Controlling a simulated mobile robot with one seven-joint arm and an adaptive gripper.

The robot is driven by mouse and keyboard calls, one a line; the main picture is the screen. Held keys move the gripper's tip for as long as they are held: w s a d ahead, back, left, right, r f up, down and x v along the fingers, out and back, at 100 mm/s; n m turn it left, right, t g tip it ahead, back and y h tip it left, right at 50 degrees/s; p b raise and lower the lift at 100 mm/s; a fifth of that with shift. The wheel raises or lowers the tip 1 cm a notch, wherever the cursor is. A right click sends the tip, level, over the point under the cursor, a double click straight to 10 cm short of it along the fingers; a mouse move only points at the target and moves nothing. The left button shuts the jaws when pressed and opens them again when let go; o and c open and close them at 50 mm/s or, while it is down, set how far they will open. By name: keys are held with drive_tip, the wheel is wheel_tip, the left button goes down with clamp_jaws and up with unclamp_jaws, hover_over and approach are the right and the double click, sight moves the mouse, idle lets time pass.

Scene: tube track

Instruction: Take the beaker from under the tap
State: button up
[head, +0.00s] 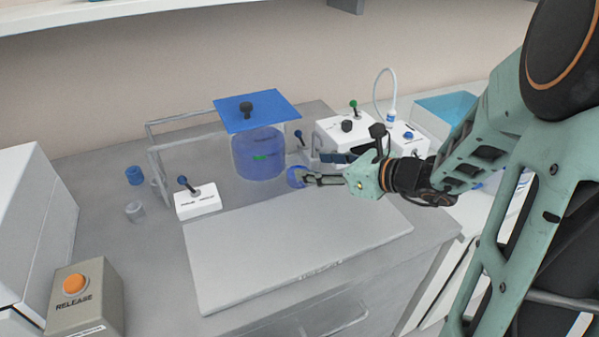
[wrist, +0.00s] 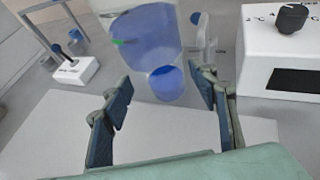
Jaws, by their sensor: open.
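A small clear beaker (head: 297,176) with blue liquid stands at the foot of a big see-through tank of blue liquid (head: 258,155). The wrist view shows the beaker (wrist: 167,83) beyond my fingertips, between them and nearer the right finger. The tank (wrist: 145,38) rises behind it, with a pale tap (wrist: 200,50) to the right. My gripper (head: 318,170) is open, level and empty, pointing left at the beaker; in the wrist view its fingers (wrist: 165,93) stand wide apart. I cannot tell if a finger touches the beaker.
A white box with a black knob (wrist: 292,18) stands close to the right of my gripper. A white lever box (head: 197,200) is left of the tank. A grey board (head: 300,250) lies clear in front. A release button box (head: 84,295) stands front left.

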sight(298, 165)
drive_tip(key=x, duration=0.4)
drive_tip(key=b+x, duration=0.1)
drive_tip(key=x, duration=0.2)
drive_tip(key=shift+d+f, duration=0.15)
drive_tip(key=shift+f, duration=0.15)
drive_tip(key=c, duration=0.9)
